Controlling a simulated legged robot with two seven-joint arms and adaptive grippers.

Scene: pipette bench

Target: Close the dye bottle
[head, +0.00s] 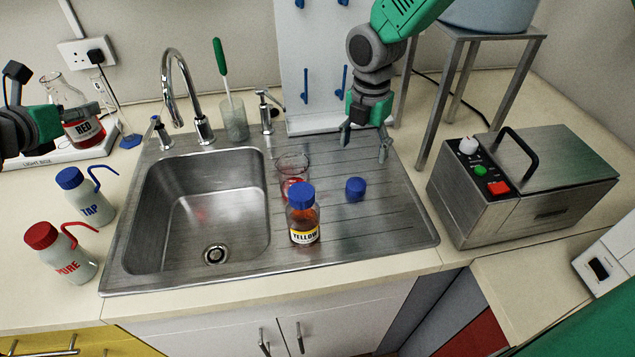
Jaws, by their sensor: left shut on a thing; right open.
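A bottle of amber-brown liquid labelled YELLOW (304,220) stands upright on the steel drainboard, with a blue cap (301,195) on its top. A loose blue cap (356,188) lies on the drainboard to its right. A conical flask labelled RED (88,131), holding red liquid, is at the light box on the left; no cap shows on it. My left gripper (88,111) is shut on this flask, across its body. My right gripper (365,152) is open and empty, pointing down behind the loose blue cap.
A glass beaker with red liquid (293,178) stands behind the YELLOW bottle. The sink basin (205,205) is left of it. Wash bottles TAP (88,198) and PURE (62,255) stand at left. A steel machine (530,190) stands at right. The drainboard's right part is clear.

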